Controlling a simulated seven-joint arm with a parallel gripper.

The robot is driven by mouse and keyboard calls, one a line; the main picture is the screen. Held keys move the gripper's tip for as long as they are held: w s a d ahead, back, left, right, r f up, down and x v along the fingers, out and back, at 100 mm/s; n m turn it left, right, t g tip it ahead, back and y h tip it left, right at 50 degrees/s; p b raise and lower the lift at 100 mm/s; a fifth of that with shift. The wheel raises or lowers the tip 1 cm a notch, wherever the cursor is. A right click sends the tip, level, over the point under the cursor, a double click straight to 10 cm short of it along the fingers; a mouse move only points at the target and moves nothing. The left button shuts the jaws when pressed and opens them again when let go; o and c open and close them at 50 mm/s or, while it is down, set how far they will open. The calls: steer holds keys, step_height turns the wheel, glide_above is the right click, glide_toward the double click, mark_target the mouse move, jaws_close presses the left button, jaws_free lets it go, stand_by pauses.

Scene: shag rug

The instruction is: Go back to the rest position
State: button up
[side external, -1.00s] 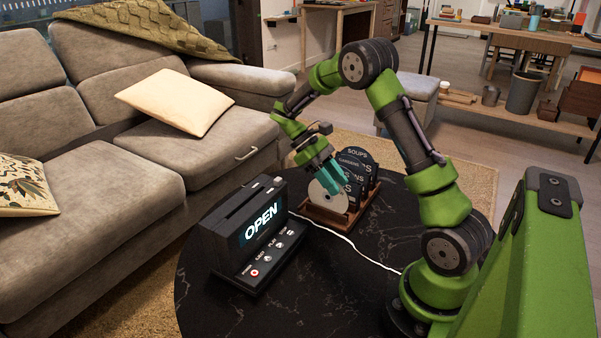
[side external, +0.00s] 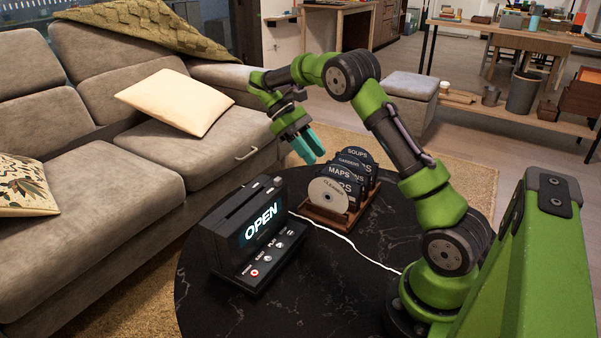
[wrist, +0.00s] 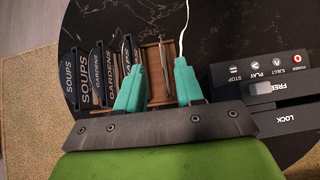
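My gripper (side external: 310,146) hangs in the air above and left of the wooden disc rack (side external: 328,218). In the wrist view its two teal fingers (wrist: 159,63) are spread apart with nothing held between them. The rack also shows below the fingers there (wrist: 155,92). A pale disc (side external: 328,196) stands upright at the front of the rack. Behind it are several dark dividers (side external: 352,166), with labels such as MAPS, GARDENS and SOUPS.
A black player (side external: 243,226) with a lit OPEN screen stands on the round black marble table (side external: 335,285), left of the rack. A white cable (side external: 345,240) crosses the table. A grey sofa (side external: 90,215) stands to the left. The table's front is clear.

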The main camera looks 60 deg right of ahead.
steer(key=s+a+r+m+t, duration=0.1)
steer(key=s+a+r+t, duration=0.1)
steer(key=s+a+t, duration=0.2)
steer(key=s+a+r+m+t+y, duration=0.1)
steer(key=s+a+r+t, duration=0.2)
steer(key=a+t, duration=0.3)
steer(key=s+a+r+m+t+y, duration=0.1)
steer(key=s+a+r+t, duration=0.2)
steer(key=a, duration=0.7)
steer(key=s+t, duration=0.2)
steer(key=t, duration=0.1)
steer(key=shift+s+a+r+m, duration=0.15)
steer(key=shift+s+m, duration=0.05)
steer(key=shift+m, duration=0.2)
steer(key=shift+c, duration=0.2)
